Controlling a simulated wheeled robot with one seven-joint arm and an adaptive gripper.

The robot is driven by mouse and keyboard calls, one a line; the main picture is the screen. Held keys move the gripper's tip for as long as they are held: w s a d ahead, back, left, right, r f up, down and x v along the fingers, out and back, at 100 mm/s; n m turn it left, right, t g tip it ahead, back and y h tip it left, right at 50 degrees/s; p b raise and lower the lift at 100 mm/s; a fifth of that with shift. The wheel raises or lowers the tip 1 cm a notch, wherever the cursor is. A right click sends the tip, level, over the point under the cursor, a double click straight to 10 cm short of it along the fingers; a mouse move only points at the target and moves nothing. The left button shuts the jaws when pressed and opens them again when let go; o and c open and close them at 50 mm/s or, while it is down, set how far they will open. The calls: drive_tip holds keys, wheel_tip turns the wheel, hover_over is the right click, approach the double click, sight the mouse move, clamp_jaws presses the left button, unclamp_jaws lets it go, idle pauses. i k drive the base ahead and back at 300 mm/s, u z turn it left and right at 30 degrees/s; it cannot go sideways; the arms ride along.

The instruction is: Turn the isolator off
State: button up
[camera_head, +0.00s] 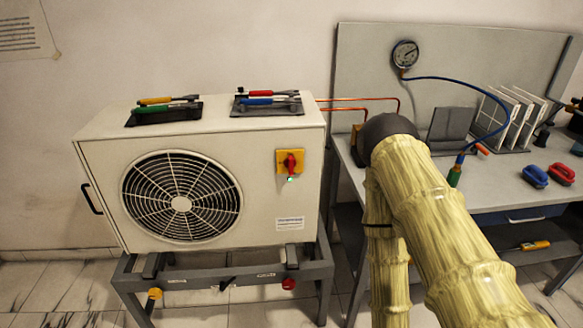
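The isolator is a red rotary handle (290,164) on a yellow square plate (281,158), on the front face of the white outdoor unit (262,192), toward its upper right. The handle looks roughly upright, and a small green light (290,179) shows just below it. My arm, with a pale yellow bamboo-like covering, rises from the lower right and ends in a dark rounded joint right of the unit. My gripper cannot be made out; it is hidden behind the arm or out of frame. Nothing is seen touching the handle.
The unit stands on a dark metal stand (225,284). Two trays of coloured tools (164,110) (268,101) lie on top. At the right, a workbench (490,187) carries a gauge (405,54) with a blue hose, panels and brushes. Space before the unit's front looks clear.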

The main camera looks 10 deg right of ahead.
sight(290, 163)
drive_tip(key=u, duration=1.4)
drive_tip(key=k, duration=0.45)
drive_tip(key=z, duration=0.35)
